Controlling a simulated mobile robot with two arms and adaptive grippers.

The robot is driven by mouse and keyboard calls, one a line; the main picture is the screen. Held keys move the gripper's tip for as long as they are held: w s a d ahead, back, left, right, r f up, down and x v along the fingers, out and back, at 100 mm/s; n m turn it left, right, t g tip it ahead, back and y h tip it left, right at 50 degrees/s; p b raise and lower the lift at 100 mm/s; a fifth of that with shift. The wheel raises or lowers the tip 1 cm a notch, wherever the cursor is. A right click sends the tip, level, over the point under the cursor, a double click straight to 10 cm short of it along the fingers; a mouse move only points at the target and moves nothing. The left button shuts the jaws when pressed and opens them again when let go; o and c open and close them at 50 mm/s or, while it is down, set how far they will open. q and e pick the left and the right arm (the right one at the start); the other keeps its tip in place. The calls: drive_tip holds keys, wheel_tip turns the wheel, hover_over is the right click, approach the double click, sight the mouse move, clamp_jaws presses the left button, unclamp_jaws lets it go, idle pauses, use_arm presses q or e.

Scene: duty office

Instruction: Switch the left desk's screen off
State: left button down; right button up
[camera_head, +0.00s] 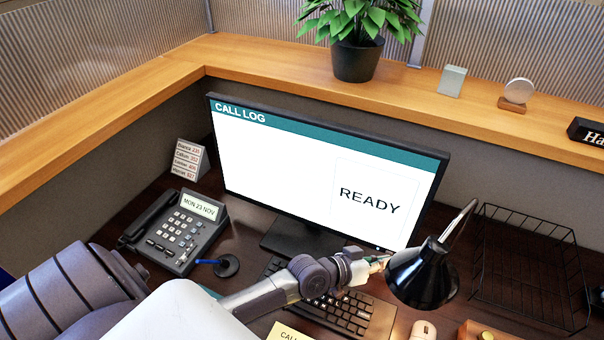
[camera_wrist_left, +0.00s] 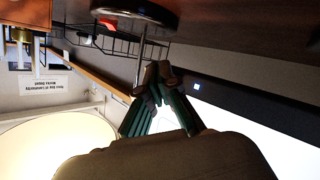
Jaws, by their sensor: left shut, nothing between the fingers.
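The desk's screen (camera_head: 290,170) is lit, with a "CALL LOG" header and the word "READY". A tiny light (camera_head: 377,248) shows on its lower bezel near the right corner. In the left wrist view a small lit bluish-white square (camera_wrist_left: 196,87) sits on the dark bezel (camera_wrist_left: 240,100). My left gripper (camera_head: 384,261) is in front of the screen's lower right corner, close to the lamp head. Its fingertips (camera_wrist_left: 158,72) are together and empty, to the left of the lit square in the wrist view, apparently not touching it. My right gripper is not in view.
A black desk lamp (camera_head: 423,275) stands tight against the gripper's right side. A wire tray (camera_head: 530,265) is farther right. The keyboard (camera_head: 345,312) lies below my arm, the mouse (camera_head: 423,330) beside it. A phone (camera_head: 180,230) stands left of the screen.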

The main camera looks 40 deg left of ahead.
use_arm(q)
drive_tip(key=shift+w, duration=0.15)
idle(0.5)
drive_tip(key=shift+s+d+r+p, duration=0.1)
drive_tip(key=shift+s+p, duration=0.25)
drive_tip(key=shift+s, duration=0.3)
drive_tip(key=shift+s+d+r+p, duration=0.1)
drive_tip(key=shift+s+d+p, duration=0.1)
drive_tip(key=shift+s+p, duration=0.65)
drive_tip(key=shift+s+d+r+p, duration=0.15)
drive_tip(key=shift+s+p, duration=0.25)
drive_tip(key=shift+s, duration=0.75)
drive_tip(key=shift+s+d+f+p, duration=0.1)
drive_tip(key=shift+s+d+p, duration=0.1)
drive_tip(key=shift+s, duration=0.3)
drive_tip(key=shift+s+d+p, duration=0.1)
drive_tip(key=shift+s+p, duration=0.05)
drive_tip(key=shift+s, duration=0.3)
